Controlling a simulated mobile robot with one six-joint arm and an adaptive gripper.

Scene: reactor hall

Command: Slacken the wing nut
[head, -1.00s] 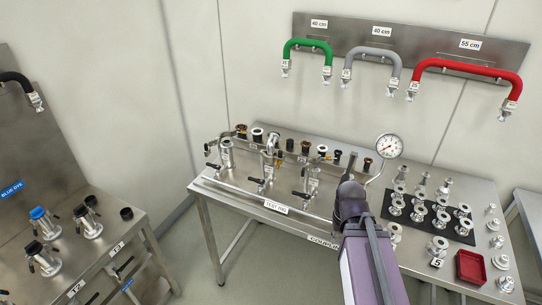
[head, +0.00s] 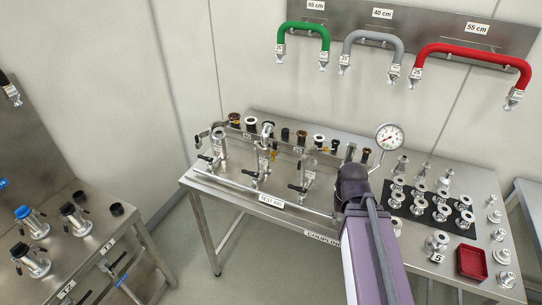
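The test rig (head: 232,187) is a row of pipes and valves with black handles on the steel table, with a "TEST RIG" label in front. Small brass-coloured parts (head: 275,155) show among its fittings. No wing nut can be made out for certain at this size. My arm reaches up from the bottom right, and its dark wrist (head: 352,182) is over the right end of the rig, left of and below the pressure gauge (head: 389,136). My gripper's fingers cannot be made out beyond the wrist, nor whether they touch anything.
Several metal fittings stand on a black mat (head: 425,219) at the right, with a red tray (head: 472,262) in front. Green (head: 303,33), grey (head: 373,37) and red (head: 470,52) hoses hang on the wall. Another steel bench (head: 85,255) with valves is at left.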

